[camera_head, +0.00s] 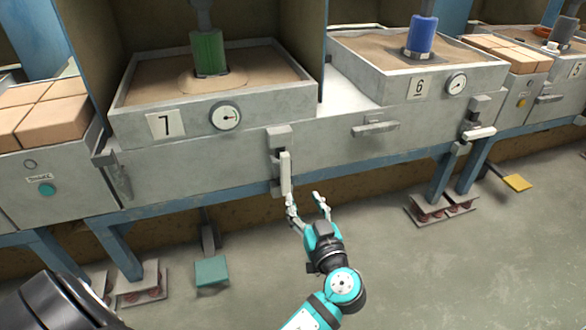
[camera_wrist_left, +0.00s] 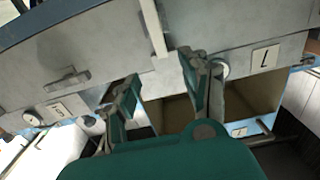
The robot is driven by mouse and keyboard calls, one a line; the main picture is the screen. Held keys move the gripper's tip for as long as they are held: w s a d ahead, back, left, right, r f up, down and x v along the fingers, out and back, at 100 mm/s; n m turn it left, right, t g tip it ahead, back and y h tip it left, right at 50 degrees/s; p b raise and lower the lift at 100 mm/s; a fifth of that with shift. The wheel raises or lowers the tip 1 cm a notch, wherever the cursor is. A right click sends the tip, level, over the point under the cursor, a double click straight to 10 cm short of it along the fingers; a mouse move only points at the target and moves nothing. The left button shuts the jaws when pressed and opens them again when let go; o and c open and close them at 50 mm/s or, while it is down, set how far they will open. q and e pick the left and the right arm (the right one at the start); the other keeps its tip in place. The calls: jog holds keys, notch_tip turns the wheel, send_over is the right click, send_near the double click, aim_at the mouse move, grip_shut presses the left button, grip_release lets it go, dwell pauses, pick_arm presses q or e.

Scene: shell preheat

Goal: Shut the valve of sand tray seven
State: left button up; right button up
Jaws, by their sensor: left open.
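Sand tray seven (camera_head: 215,103) is a grey box of sand with a "7" plate (camera_head: 165,125) and a round gauge (camera_head: 226,117). Its valve has a pale lever handle (camera_head: 285,172) hanging upright below a grey block at the tray's right end. In the wrist view the handle (camera_wrist_left: 153,28) lies above the gap between my fingers. My left gripper (camera_head: 305,198) is open and empty at the handle's lower end. One finger overlaps that end in the head view; I cannot tell whether they touch. My right gripper is not in view.
Tray six (camera_head: 395,82) stands to the right, with its own lever (camera_head: 478,133) lying sideways. A fixed grey pull (camera_head: 375,128) sits between the two levers. A teal pedal (camera_head: 211,271) is below on the left. The floor in front is open.

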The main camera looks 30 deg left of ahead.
aim_at(286, 165)
pick_arm(q)
jog(key=b+x, duration=0.2)
jog(key=x, duration=1.3)
jog(key=shift+d, duration=0.1)
jog(key=shift+w+a, duration=0.3)
jog(key=shift+a, duration=0.05)
grip_shut()
